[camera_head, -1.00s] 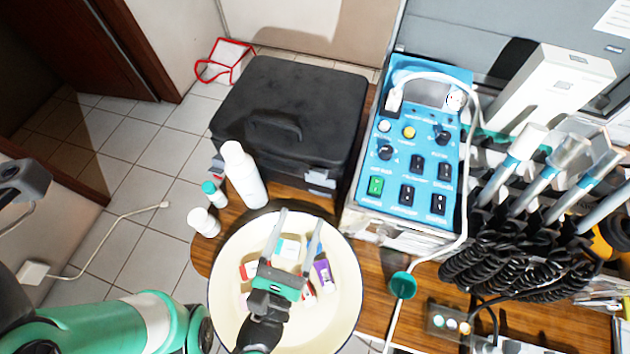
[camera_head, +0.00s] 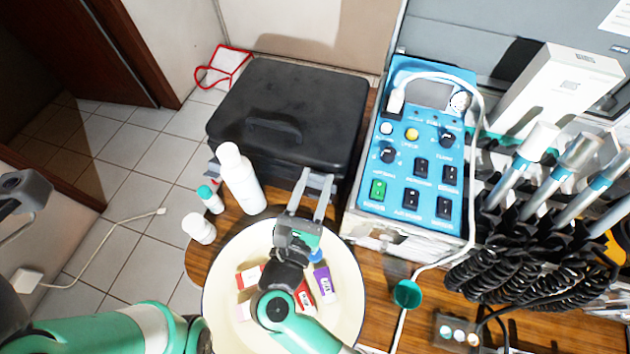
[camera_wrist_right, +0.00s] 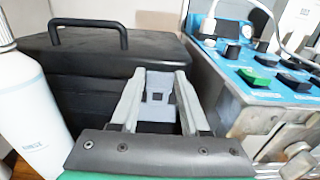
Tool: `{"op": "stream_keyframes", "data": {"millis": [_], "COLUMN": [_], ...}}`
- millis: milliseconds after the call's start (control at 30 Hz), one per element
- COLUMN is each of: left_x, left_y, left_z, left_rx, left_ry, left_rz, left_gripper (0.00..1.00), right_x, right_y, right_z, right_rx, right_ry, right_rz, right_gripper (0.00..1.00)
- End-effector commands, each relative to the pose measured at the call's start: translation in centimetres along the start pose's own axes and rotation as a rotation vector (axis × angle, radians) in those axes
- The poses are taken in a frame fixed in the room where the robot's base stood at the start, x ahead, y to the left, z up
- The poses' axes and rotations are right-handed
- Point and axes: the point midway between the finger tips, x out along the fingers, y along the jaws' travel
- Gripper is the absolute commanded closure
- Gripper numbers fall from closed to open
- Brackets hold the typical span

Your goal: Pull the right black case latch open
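The black case (camera_head: 285,112) stands closed on the wooden table, its handle and front side toward me. Its grey right latch (camera_wrist_right: 160,92) shows in the right wrist view, on the case front between my fingers. In the head view my fingers largely cover this latch. My right gripper (camera_head: 318,178) is open, its two fingers reaching up to the case front. In the wrist view the gripper (camera_wrist_right: 160,78) has one finger on each side of the latch; I cannot tell whether they touch it.
A white bottle (camera_head: 242,180) stands close left of the gripper, with smaller bottles beyond. A blue control unit (camera_head: 415,150) stands close right of the case. A white basin (camera_head: 222,262) holding small boxes lies below my right arm.

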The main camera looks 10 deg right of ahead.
Motion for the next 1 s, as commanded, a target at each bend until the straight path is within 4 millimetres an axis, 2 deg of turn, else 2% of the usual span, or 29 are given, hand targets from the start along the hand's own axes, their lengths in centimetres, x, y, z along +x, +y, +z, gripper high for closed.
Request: {"op": "stream_keyframes", "data": {"millis": [33,233,1000], "left_x": [0.00,0.00,0.00], "left_y": [0.00,0.00,0.00], "left_z": [0.00,0.00,0.00], "left_rx": [0.000,0.000,0.000], "left_ry": [0.000,0.000,0.000], "left_rz": [0.000,0.000,0.000], "left_gripper": [0.43,0.43,0.43], "right_x": [-0.01,-0.02,-0.03], "right_y": [0.00,0.00,0.00], "right_z": [-0.01,-0.02,-0.03], "right_rx": [0.000,0.000,0.000], "right_ry": [0.000,0.000,0.001], "right_rz": [0.000,0.000,0.000], "right_gripper": [0.65,1.00,1.00]}}
